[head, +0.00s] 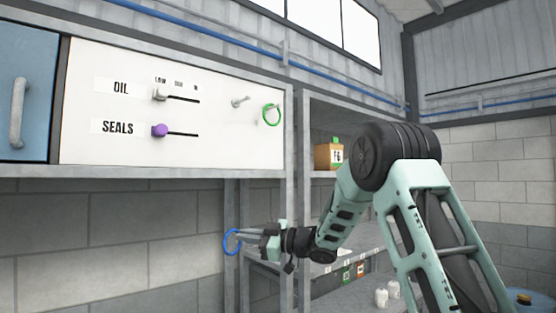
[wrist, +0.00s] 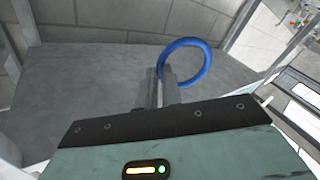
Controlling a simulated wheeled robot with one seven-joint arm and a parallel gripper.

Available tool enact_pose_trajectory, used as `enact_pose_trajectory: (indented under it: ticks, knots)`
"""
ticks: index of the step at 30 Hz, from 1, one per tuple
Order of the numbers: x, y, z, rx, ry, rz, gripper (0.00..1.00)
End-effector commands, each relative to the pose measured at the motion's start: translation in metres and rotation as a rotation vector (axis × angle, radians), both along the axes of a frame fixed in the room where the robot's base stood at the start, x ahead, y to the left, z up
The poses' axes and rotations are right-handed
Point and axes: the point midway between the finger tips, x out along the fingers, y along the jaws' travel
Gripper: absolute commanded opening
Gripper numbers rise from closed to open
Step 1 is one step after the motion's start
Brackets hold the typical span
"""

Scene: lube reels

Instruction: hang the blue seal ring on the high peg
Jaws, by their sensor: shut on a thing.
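The blue seal ring (head: 226,243) is pinched at its edge between the fingertips of my gripper (head: 242,235). My gripper is shut on it, in front of the grey block wall and below the white panel. In the wrist view the ring (wrist: 208,62) stands out beyond the closed fingers (wrist: 160,88), clear of other things. A bare peg (head: 240,101) sticks out of the panel at upper right. A green ring (head: 264,116) hangs just right of it; the peg under the green ring is mostly hidden.
The white panel (head: 210,135) carries an OIL slider with a grey knob (head: 159,95) and a SEALS slider with a purple knob (head: 159,130). A blue door (head: 30,75) is at left. Grey shelf posts (head: 302,150) and an orange-brown box (head: 323,156) stand at right.

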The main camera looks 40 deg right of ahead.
Motion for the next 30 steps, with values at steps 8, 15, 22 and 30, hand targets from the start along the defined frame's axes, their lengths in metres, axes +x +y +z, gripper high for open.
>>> enact_pose_trajectory:
  ticks: [8,15,22,30]
  knots:
    - [-0.026,-0.004,0.167,0.018,-0.006,-0.131,0.0]
    - [-0.068,-0.009,0.291,0.035,-0.003,-0.242,0.0]
    - [-0.105,-0.014,0.362,0.05,0.006,-0.307,0.0]
    - [-0.114,-0.015,0.379,0.056,0.014,-0.324,0.0]
